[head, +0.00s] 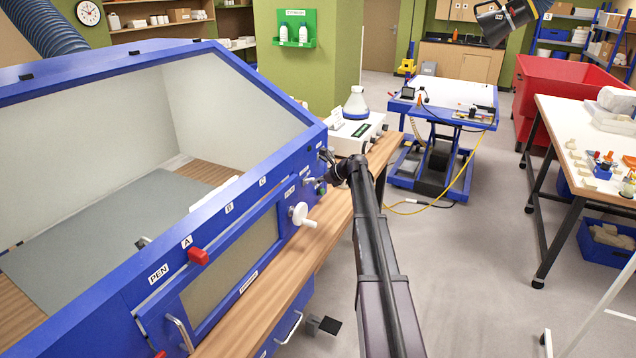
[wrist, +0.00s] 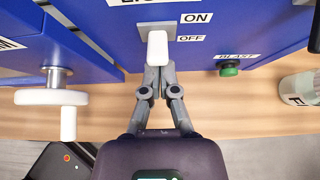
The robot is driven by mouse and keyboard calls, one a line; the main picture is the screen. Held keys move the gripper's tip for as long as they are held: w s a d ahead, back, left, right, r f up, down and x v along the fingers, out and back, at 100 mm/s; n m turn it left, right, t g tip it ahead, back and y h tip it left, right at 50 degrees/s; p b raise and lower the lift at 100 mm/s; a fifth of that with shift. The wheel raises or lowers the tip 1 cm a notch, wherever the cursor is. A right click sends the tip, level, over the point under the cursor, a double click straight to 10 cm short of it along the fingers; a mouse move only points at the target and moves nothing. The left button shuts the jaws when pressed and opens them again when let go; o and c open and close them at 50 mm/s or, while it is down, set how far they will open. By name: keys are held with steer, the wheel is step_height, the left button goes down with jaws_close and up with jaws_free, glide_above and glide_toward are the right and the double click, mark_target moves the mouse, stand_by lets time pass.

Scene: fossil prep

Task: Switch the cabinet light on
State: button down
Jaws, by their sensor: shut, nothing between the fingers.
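The cabinet (head: 230,225) is a blue-framed box with a glass front, filling the left of the head view. In the wrist view, a white light switch lever (wrist: 157,48) stands on a grey plate (wrist: 172,28) on the blue panel. ON is printed to its upper right, OFF to its lower right, and the lever reaches down past OFF. My gripper (wrist: 158,72) is shut and empty, its fingertips right at the lever's lower end; I cannot tell if they touch. In the head view my gripper (head: 332,164) is at the panel's right end and the switch is not distinguishable.
A green BLAST button (wrist: 229,70) is to the right of the switch. A white handwheel (wrist: 52,97) juts out at left. A wooden ledge (wrist: 250,125) runs below the panel, with a white bottle (wrist: 298,88) at right.

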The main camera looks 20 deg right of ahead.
stand_by(0.3)
steer(key=shift+s+d+f+b, duration=0.5)
steer(key=shift+s+f+b, duration=0.15)
steer(key=shift+f+b, duration=1.3)
steer(key=w+r+p+v, duration=0.1)
steer(key=p+v, duration=0.6)
steer(key=v, duration=0.3)
steer(key=shift+a+r, duration=0.35)
steer(key=shift+s, duration=0.1)
